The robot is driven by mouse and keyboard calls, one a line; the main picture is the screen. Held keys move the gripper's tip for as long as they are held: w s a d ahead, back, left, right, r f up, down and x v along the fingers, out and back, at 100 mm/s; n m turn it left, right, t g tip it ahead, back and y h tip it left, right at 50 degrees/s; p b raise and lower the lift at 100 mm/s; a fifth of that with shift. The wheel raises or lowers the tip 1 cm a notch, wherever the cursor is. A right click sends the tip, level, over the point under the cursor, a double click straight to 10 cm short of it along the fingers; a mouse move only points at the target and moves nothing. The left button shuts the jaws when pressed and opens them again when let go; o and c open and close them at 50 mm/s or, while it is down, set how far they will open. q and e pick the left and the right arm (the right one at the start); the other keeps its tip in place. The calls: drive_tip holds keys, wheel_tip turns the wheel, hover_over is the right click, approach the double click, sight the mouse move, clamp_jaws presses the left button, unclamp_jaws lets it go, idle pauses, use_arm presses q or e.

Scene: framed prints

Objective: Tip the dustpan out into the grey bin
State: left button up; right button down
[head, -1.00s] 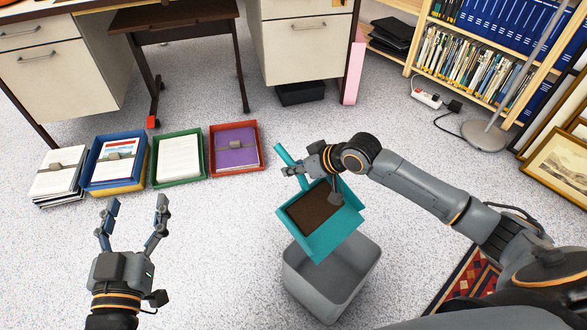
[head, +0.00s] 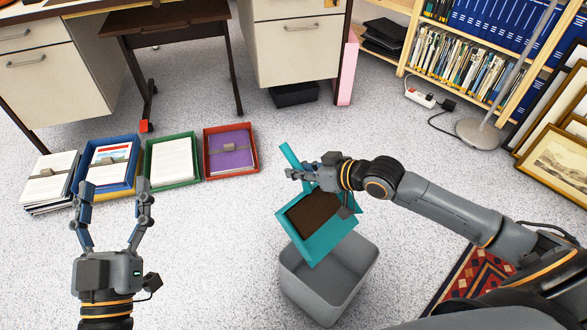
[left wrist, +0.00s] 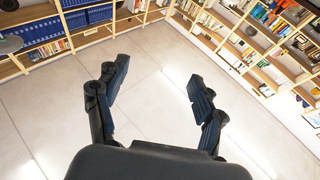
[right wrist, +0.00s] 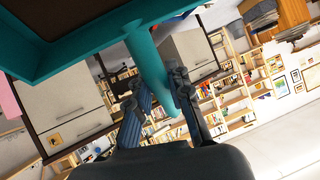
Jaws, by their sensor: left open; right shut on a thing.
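The teal dustpan (head: 333,238) is held above the grey bin (head: 300,277), tilted with its front edge down toward the bin. Brown dirt (head: 312,215) still lies in the pan. My right gripper (head: 296,173) is shut on the dustpan's handle (head: 289,156); in the right wrist view the handle (right wrist: 143,55) runs between the fingers (right wrist: 160,100). The bin stands upright on the floor, its rear opening partly hidden by the pan; its visible inside looks empty. My left gripper (head: 114,190) is open and empty, left of the bin; its spread fingers show in the left wrist view (left wrist: 157,90).
Blue (head: 132,171), green (head: 151,181) and red (head: 252,169) trays of papers lie in a row on the carpet beside a paper stack (head: 45,178). A desk (head: 300,45) stands behind. A patterned rug (head: 480,275) and framed prints (head: 556,155) are at right. Floor between left gripper and bin is clear.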

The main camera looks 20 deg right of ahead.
sight(308, 182)
drive_tip(key=shift+s+d+r+t+y+b, duration=0.1)
drive_tip(key=shift+s+d+r+t+y, duration=0.15)
drive_tip(key=shift+s, duration=0.25)
drive_tip(key=shift+s+d+r+t+y+b, duration=0.15)
drive_tip(key=shift+s+r+t, duration=0.15)
drive_tip(key=shift+s, duration=0.15)
drive_tip(key=shift+s+d+r+t+y+b, duration=0.1)
drive_tip(key=shift+s+d+r+t+y, duration=0.15)
drive_tip(key=shift+s, duration=0.25)
use_arm(q)
drive_tip(key=shift+s+r+t+h, duration=0.15)
drive_tip(key=shift+s+r+t, duration=0.45)
drive_tip(key=shift+r, duration=0.25)
drive_tip(key=shift+s+r+t+h, duration=0.15)
drive_tip(key=shift+s+r+t, duration=0.2)
drive_tip(key=shift+r+t, duration=0.45)
use_arm(e)
drive_tip(key=shift+s+d+r+n+t+y, duration=0.15)
drive_tip(key=shift+s+d+r+t, duration=0.05)
drive_tip(key=shift+s+r+t, duration=0.25)
drive_tip(key=shift+s+d+r+n+t+y, duration=0.15)
drive_tip(key=shift+s+r+t, duration=0.15)
drive_tip(key=shift+s, duration=0.2)
use_arm(q)
drive_tip(key=shift+r, duration=0.15)
